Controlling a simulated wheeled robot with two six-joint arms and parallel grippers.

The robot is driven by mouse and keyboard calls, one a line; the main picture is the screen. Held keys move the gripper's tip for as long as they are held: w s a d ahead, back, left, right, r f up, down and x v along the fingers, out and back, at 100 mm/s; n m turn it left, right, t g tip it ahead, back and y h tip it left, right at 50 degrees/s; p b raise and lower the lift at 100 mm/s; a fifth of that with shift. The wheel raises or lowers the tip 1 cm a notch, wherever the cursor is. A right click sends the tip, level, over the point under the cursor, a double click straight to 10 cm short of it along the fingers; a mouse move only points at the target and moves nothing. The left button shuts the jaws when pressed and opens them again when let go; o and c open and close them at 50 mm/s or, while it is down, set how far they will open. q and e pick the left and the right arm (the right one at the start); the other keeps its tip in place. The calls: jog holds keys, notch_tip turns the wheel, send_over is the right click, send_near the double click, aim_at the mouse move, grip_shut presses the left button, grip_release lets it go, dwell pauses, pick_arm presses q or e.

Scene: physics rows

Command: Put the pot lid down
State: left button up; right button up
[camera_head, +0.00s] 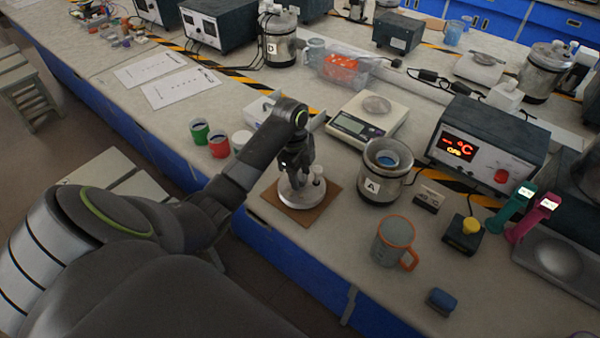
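The round metal pot lid (290,197) is level at the brown square mat (318,214), near the front edge of the bench. Whether it rests fully on the mat or hovers just above it is hard to tell. My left gripper (301,176) points down over the middle of the lid, at its knob. The fingertips are small and dark, so I cannot tell whether they grip the knob. The metal pot marked A (372,188) stands just right of the mat, uncovered, with blue showing inside. My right gripper is out of view.
A scale (352,128) stands behind the mat. An orange-rimmed mug (391,243) and a blue block (441,300) are at the front right. Green (199,132) and red (219,146) cups stand left of my arm. A heater controller (485,145) is right of the pot.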

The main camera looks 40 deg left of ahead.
pick_arm(q)
jog(key=shift+o, duration=0.3)
jog(key=shift+r, duration=0.1)
jog(key=r, duration=0.5)
jog(key=shift+a+r+b, duration=0.15)
jog(key=shift+a+b, duration=0.2)
notch_tip(320, 180, up, 7)
jog(key=p, duration=0.6)
jog(key=shift+a, duration=0.4)
